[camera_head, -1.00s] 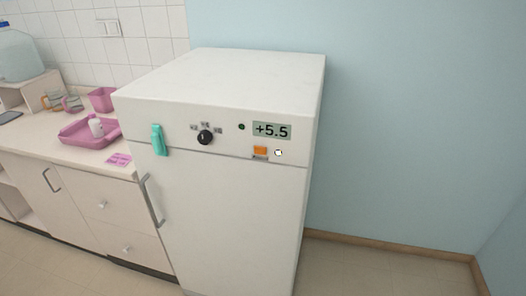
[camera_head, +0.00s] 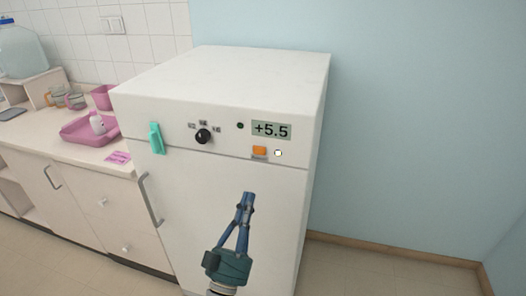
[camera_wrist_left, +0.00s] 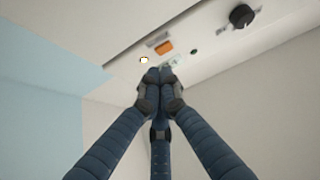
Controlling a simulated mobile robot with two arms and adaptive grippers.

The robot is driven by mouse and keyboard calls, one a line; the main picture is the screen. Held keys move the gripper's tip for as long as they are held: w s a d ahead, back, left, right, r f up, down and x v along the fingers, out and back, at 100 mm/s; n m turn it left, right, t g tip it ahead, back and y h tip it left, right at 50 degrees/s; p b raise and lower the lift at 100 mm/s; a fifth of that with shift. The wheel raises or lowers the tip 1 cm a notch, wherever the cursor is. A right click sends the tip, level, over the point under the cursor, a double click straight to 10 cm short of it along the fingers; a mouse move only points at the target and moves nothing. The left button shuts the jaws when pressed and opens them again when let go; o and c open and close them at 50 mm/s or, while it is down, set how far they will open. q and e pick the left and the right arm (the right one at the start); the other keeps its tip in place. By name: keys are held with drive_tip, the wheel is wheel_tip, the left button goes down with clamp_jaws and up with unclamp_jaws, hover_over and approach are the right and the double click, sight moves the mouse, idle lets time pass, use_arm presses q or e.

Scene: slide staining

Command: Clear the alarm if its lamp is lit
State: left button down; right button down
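The white fridge-like cabinet (camera_head: 225,75) carries a front control strip. I cannot tell for sure which is the alarm lamp. The orange piece (camera_wrist_left: 164,48), white spot (camera_wrist_left: 144,60) and green dot (camera_wrist_left: 194,51) also show in the left wrist view. My left gripper (camera_head: 248,196) is shut and empty, pointing up below the strip. My right gripper is not in view.
A black knob (camera_head: 203,136) sits left of the display. A teal clip-like piece (camera_head: 157,138) and a door handle (camera_head: 151,200) are at the left edge. A counter (camera_head: 40,143) with a pink tray (camera_head: 75,133) stands left. Floor on the right is clear.

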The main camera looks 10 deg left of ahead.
sight(259, 150)
use_arm(q)
wheel_tip(259, 150, up, 7)
drive_tip(key=s+n+t+y, duration=0.2)
drive_tip(key=shift+a, duration=0.4)
drive_tip(key=shift+w, duration=0.1)
drive_tip(key=shift+w+d+b, duration=0.15)
drive_tip(key=shift+w+b, duration=1.9)
drive_tip(key=shift+w, duration=2.3)
drive_tip(key=shift+r, duration=0.1)
drive_tip(key=shift+w, duration=0.2)
drive_tip(key=shift+w, duration=0.25)
